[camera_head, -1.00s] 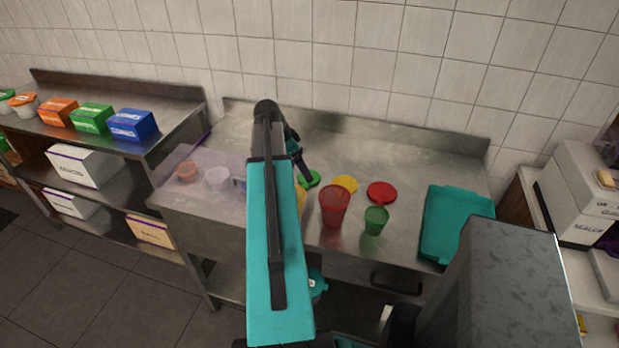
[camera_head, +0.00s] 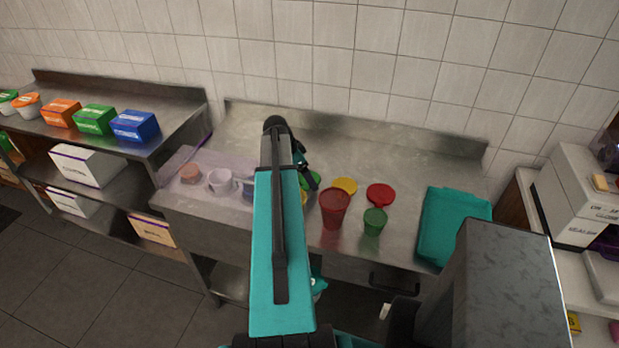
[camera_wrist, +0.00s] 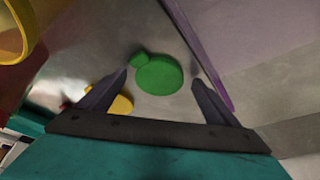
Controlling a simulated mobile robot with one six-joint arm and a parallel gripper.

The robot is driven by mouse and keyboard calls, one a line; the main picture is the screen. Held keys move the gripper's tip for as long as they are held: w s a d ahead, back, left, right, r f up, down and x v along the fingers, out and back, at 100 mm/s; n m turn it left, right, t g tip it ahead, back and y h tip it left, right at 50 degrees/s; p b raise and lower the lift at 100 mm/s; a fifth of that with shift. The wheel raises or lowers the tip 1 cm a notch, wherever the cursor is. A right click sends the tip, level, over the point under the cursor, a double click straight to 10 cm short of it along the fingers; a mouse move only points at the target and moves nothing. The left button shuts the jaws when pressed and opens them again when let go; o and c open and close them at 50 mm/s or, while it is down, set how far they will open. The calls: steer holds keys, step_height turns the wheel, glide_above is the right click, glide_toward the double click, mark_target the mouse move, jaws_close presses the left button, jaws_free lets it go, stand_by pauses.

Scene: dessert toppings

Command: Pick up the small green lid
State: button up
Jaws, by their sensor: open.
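The small green lid (camera_wrist: 160,75) lies flat on the steel table, its tab pointing to the upper left in the wrist view. It shows in the head view (camera_head: 314,180) partly hidden behind my gripper (camera_head: 311,181). In the wrist view my gripper (camera_wrist: 159,80) is open, with the lid ahead and between its two fingers, nothing held. The contact between fingers and lid cannot be told.
A yellow lid (camera_head: 345,186), red lid (camera_head: 381,194), red cup (camera_head: 334,207) and green cup (camera_head: 374,221) stand right of the gripper. A teal tray (camera_head: 452,228) lies further right. A yellow cup (camera_wrist: 14,28) and a translucent purple-edged panel (camera_wrist: 262,35) are close by.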

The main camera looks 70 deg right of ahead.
stand_by(0.6)
steer(key=c, duration=1.1)
steer(key=shift+c, duration=0.2)
steer(key=shift+r, duration=0.15)
step_height(320, 180, up, 10)
steer(key=b, duration=0.3)
steer(key=shift+f+b, duration=0.2)
steer(key=shift+b, duration=0.15)
